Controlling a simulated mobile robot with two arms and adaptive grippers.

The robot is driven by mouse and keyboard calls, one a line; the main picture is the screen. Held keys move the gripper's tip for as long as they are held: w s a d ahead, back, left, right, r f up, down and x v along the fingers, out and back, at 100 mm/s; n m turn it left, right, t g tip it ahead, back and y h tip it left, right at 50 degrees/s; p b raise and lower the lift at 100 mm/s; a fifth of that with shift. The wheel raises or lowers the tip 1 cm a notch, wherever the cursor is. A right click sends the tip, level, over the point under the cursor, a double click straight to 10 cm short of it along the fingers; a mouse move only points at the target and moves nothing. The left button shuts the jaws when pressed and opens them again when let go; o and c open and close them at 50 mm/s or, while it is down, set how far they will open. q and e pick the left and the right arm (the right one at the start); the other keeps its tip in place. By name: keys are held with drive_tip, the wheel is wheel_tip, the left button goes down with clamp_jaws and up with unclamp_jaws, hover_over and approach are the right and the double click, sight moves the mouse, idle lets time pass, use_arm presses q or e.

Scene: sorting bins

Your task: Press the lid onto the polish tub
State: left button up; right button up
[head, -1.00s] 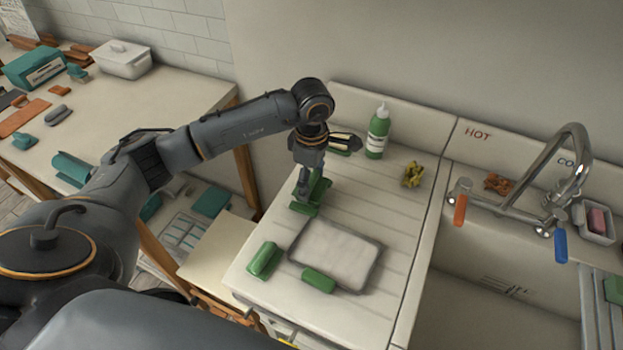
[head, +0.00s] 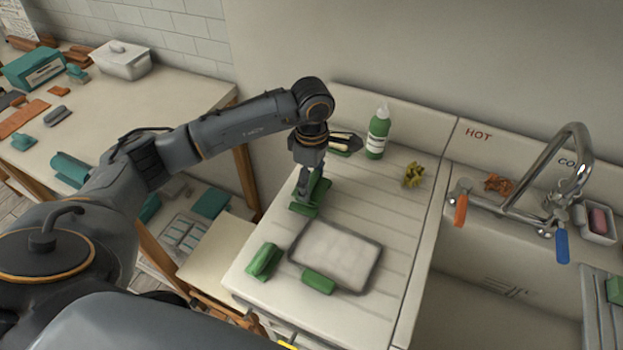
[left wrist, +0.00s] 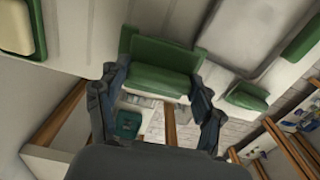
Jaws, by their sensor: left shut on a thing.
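My left gripper (head: 304,196) is low over the draining board, with its fingers around a green block (left wrist: 158,82). In the left wrist view the gripper (left wrist: 157,90) has one finger at each side of this block, which has a pale lower edge. A second, flatter green part (left wrist: 155,48) shows directly beyond it; I cannot tell if the two are joined. In the head view the fingers partly hide the green pieces (head: 318,190). I cannot make out for sure which thing is the polish tub or its lid. My right gripper is not in view.
A pale, grey-rimmed tray (head: 375,268) lies in front, with green blocks (head: 264,260) and (head: 318,281) beside it. A green bottle (head: 378,135) and a yellow crumpled thing (head: 413,174) stand farther back. The sink tap (head: 575,150) is right.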

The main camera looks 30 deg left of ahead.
use_arm(q)
drive_tip(key=shift+f+b, duration=0.2)
drive_tip(key=shift+b, duration=0.2)
idle(0.7)
idle(0.5)
idle(0.3)
drive_tip(key=o, duration=1.1)
drive_tip(key=shift+o, duration=0.2)
drive_tip(key=shift+o, duration=0.7)
drive_tip(key=shift+r, duration=0.15)
